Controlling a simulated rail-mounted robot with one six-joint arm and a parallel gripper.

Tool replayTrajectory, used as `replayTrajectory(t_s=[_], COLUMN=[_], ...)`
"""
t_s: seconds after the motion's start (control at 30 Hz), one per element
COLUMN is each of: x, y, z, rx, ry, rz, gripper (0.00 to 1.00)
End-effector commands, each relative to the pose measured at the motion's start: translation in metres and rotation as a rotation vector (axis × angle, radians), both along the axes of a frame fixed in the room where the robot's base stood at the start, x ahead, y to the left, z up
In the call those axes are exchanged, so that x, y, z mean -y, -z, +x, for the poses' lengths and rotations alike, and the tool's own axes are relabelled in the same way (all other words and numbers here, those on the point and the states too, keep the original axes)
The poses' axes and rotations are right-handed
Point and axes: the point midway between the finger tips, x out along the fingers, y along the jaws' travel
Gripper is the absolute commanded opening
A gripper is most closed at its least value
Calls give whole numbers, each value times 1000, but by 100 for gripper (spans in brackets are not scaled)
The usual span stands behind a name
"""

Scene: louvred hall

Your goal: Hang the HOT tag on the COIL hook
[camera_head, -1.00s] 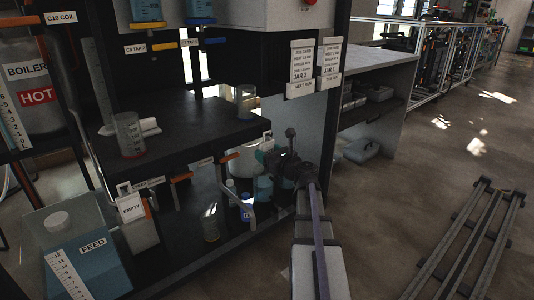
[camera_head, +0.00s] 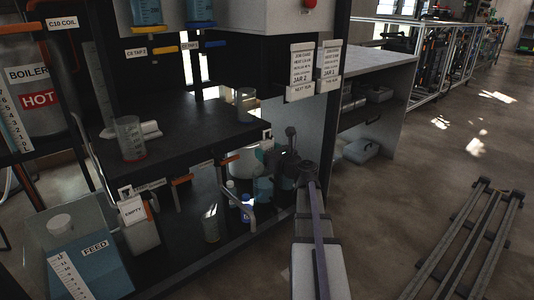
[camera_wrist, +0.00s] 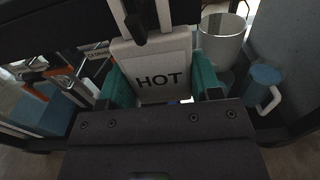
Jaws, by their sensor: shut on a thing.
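The HOT tag (camera_wrist: 160,80) is a white plate with black letters, upright in the wrist view. My gripper (camera_wrist: 162,84) is shut on it, with a teal finger at each side edge. A dark peg-like piece (camera_wrist: 139,28) overlaps the tag's narrow top; I cannot tell whether it passes through the tag. In the head view my arm's end is by the right end of the bench, and the tag cannot be made out. A C10 COIL label (camera_head: 61,22) is at the upper left. I cannot tell which hook is the COIL hook.
An EMPTY tag (camera_head: 132,209) hangs at the lower left, near the FEED tank (camera_head: 88,262). Orange handles (camera_head: 181,180) line the bench edge (camera_head: 200,160). In the wrist view, a pale pot (camera_wrist: 222,38) and a blue jug (camera_wrist: 262,88) are close on the right.

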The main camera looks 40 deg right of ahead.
Motion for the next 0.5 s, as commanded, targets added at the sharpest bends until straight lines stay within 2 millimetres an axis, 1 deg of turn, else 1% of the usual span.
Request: replayTrajectory(t_s=[0.3, 0.5], x=[0, 0], y=[0, 0], z=[0, -7], rx=[0, 0], ry=[0, 1], rz=[0, 0], gripper=[0, 0])
